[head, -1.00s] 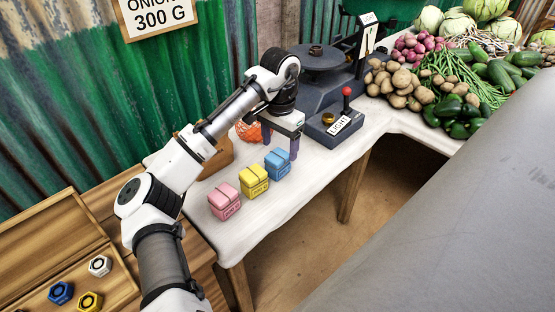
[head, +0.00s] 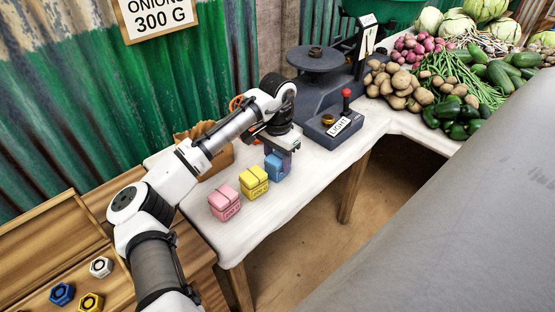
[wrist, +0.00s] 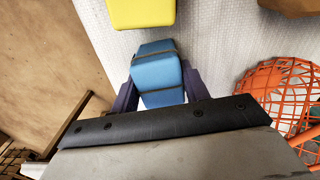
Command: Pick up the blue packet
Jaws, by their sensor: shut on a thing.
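The blue packet (head: 275,167) stands on the white cloth at the right end of a row of packets. My gripper (head: 281,160) is over it from above, its fingers shut on the packet's sides. In the wrist view the blue packet (wrist: 158,75) shows between the two purple fingers of my gripper (wrist: 158,88), one on each side. Its far end reaches out past the fingers. The packet appears to be still at table level.
A yellow packet (head: 254,181) stands close to the left, then a pink packet (head: 224,201). The grey scale (head: 330,85) with its lever box (head: 334,128) is behind to the right.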

